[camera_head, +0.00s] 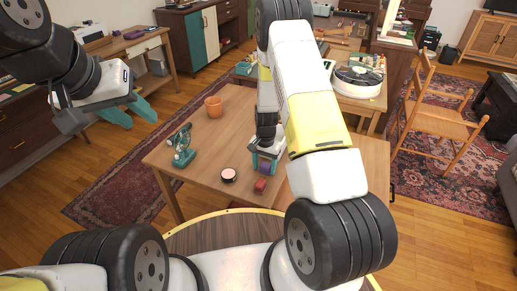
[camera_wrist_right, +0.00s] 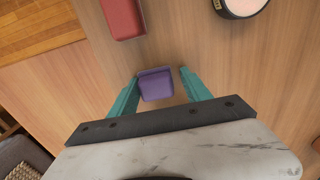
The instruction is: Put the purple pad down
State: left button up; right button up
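The purple pad (camera_wrist_right: 156,85) is a small rounded block over the wooden table (camera_head: 225,135). It shows between the fingers of my right gripper (camera_wrist_right: 159,76) in the right wrist view, with a visible gap at the right finger and a very narrow one at the left. The right gripper looks open around it. In the head view the purple pad (camera_head: 265,168) shows low between the teal fingers, at or close to the tabletop. My left gripper (camera_head: 142,116) is open and empty, raised in the air left of the table.
A red block (camera_head: 260,185) lies just in front of the purple pad, and a dark cup with pink contents (camera_head: 228,175) stands left of it. A green microscope-like object (camera_head: 181,148) and an orange pot (camera_head: 213,106) stand further left. The table's middle left is clear.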

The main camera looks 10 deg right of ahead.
jog(key=shift+s+d+f, duration=0.35)
jog(key=shift+s+d, duration=0.05)
jog(key=shift+d, duration=0.05)
jog(key=shift+r, duration=0.15)
notch_tip(320, 180, up, 13)
notch_tip(320, 180, up, 12)
jog(key=n+t+y, duration=0.1)
send_over(266, 165)
jog(key=s+a, duration=0.1)
jog(key=s, duration=0.2)
jog(key=s+a+r+n+t+y, duration=0.1)
jog(key=s+r+n+t, duration=0.4)
jog(key=s+r, duration=1.4)
jog(key=shift+s+r+n, duration=0.35)
jog(key=shift+s+n, duration=0.35)
jog(key=shift+s, duration=0.4)
jog(key=shift+o, duration=0.2)
